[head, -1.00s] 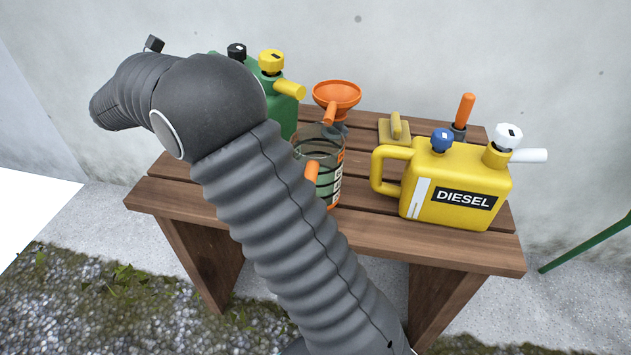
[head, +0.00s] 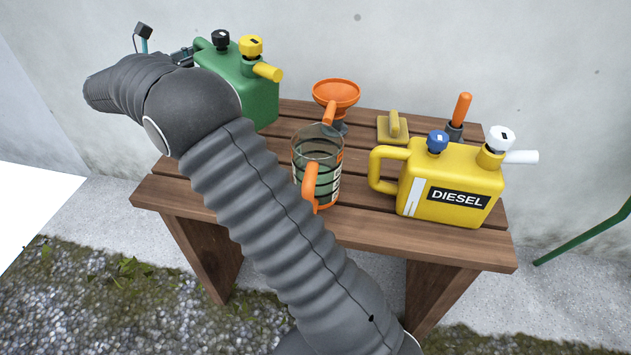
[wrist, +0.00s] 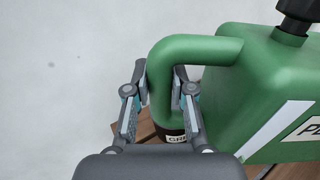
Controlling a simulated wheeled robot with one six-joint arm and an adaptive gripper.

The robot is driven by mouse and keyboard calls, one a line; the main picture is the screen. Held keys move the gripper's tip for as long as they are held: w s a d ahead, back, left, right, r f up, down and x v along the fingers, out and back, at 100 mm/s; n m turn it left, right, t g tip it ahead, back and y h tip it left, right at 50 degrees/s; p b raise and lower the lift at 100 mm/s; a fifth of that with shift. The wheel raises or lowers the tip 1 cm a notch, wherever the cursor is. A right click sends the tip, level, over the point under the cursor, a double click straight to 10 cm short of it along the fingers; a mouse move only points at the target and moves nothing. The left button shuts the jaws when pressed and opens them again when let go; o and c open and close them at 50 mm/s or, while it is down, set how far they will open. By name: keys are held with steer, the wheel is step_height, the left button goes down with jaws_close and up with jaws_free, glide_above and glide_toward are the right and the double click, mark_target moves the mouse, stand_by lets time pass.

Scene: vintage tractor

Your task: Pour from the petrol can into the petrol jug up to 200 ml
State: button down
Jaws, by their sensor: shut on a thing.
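The green petrol can (head: 255,98) is at the back left of the bench, with a black cap and a yellow cap with a yellow spout pointing right. In the wrist view the can (wrist: 265,95) shows a partly cut-off label beginning "P". My gripper (wrist: 161,75) is shut on its handle, one finger on each side. In the head view my arm hides much of the gripper and part of the can; whether its base is clear of the bench is hard to tell. The clear petrol jug (head: 327,160) stands upright mid-bench, its orange handle toward me. Its liquid level is unclear.
A yellow diesel can (head: 455,185) stands right of the jug. An orange funnel (head: 336,93) is behind the jug. A yellow block with a handle (head: 393,129) and an orange-handled tool (head: 461,108) stand behind the diesel can. A dark labelled container (wrist: 176,136) shows below the handle.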

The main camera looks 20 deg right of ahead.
steer(key=shift+r, duration=0.1)
steer(key=shift+r, duration=3)
